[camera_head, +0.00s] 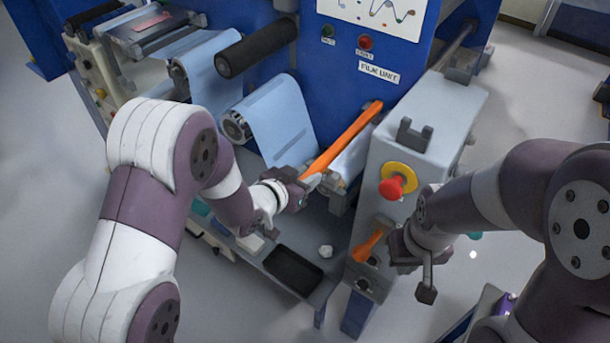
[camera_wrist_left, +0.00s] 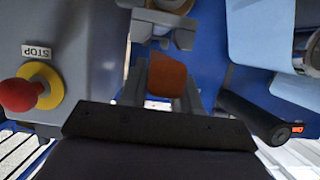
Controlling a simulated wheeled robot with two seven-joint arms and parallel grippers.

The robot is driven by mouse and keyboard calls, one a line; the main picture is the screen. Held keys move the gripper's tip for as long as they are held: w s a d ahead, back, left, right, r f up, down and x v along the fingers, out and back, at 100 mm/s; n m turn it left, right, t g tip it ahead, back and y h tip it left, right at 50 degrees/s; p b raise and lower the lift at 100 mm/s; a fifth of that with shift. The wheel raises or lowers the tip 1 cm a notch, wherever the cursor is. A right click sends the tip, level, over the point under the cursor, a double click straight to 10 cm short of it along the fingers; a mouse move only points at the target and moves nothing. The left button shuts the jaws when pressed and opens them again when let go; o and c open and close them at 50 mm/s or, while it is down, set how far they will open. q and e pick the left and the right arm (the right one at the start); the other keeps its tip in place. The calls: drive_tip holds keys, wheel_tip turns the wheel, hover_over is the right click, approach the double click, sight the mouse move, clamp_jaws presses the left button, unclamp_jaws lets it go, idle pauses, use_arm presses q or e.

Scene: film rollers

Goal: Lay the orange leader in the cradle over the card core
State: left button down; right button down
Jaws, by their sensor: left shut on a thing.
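The orange leader (camera_head: 345,138) is a long orange bar slanting up and right across the front of the blue machine. My left gripper (camera_head: 303,180) is shut on its near end. The wrist view shows the leader's orange end (camera_wrist_left: 167,75) between the two fingers of my left gripper (camera_wrist_left: 165,88). A pale roll (camera_head: 352,158) lies under and beside the leader; I cannot tell if it is the card core. Whether the leader touches any cradle is unclear. My right gripper (camera_head: 405,262) is beside the grey housing, near a short orange handle (camera_head: 368,245); its fingers are unclear.
A red stop knob on a yellow ring (camera_head: 397,182) sits on the grey housing (camera_head: 425,115), with a dark U-shaped bracket (camera_head: 413,136) behind it. A black roller (camera_head: 257,48) and a blue film web (camera_head: 275,120) are left of the leader. A black tray (camera_head: 292,270) lies on the shelf below.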

use_arm(q)
drive_tip(key=shift+f, duration=0.1)
drive_tip(key=shift+f+b, duration=0.75)
drive_tip(key=shift+f, duration=0.05)
drive_tip(key=shift+f+b, duration=0.75)
drive_tip(key=shift+r, duration=0.1)
unclamp_jaws()
